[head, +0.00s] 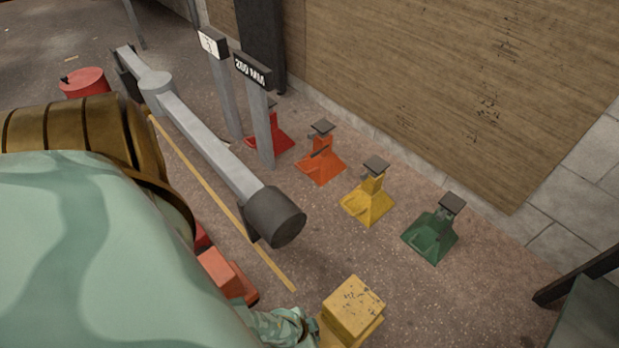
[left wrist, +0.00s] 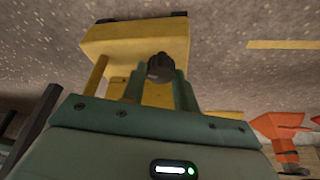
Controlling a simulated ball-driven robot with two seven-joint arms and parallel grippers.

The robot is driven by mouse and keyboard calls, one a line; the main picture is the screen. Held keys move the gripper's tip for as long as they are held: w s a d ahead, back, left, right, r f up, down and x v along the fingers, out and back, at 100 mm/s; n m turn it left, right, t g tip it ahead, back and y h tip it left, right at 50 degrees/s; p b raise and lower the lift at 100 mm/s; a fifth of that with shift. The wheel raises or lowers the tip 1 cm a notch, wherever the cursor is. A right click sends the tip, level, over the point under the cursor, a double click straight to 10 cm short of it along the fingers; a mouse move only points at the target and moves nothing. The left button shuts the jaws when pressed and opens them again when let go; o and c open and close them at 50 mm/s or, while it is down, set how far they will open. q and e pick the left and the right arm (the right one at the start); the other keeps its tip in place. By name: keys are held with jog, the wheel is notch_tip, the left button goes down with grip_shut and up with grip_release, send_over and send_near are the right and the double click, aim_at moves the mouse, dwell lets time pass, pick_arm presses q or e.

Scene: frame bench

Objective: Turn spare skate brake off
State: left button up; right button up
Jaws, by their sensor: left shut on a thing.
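The yellow skate (head: 353,305) is at the bottom centre of the head view, its top worn and chipped. In the left wrist view the yellow skate (left wrist: 140,38) fills the upper middle, with a dark ridged knob (left wrist: 160,68) on its near side. My left gripper (left wrist: 158,82) is shut on this knob, with a green finger on each side of it. The knob's turn position cannot be read. In the head view my left arm covers much of the lower left. My right gripper is not in view.
Several stands line the wall: red (head: 270,140), orange (head: 320,160), yellow (head: 367,205) and green (head: 432,237). A grey beam with a dark round end (head: 274,217) lies left of them. A post bears a "200 MM" sign (head: 253,70).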

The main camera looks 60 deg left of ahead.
pick_arm(q)
jog(key=m, duration=0.1)
jog(key=m+h, duration=0.1)
jog(key=m, duration=0.1)
jog(key=shift+a, duration=0.35)
jog(key=shift+m+g+h, duration=0.3)
jog(key=shift+m, duration=0.5)
jog(key=shift+f+m, duration=0.1)
jog(key=shift+m, duration=0.4)
jog(key=shift+m+h+b, duration=0.4)
jog(key=shift+m+b, duration=0.15)
jog(key=shift+m, duration=0.15)
jog(key=shift+w+m+g+h, duration=0.1)
jog(key=shift+m+g+h, duration=0.3)
jog(key=shift+m, duration=0.5)
jog(key=shift+m+b, duration=0.3)
jog(key=shift+b, duration=0.05)
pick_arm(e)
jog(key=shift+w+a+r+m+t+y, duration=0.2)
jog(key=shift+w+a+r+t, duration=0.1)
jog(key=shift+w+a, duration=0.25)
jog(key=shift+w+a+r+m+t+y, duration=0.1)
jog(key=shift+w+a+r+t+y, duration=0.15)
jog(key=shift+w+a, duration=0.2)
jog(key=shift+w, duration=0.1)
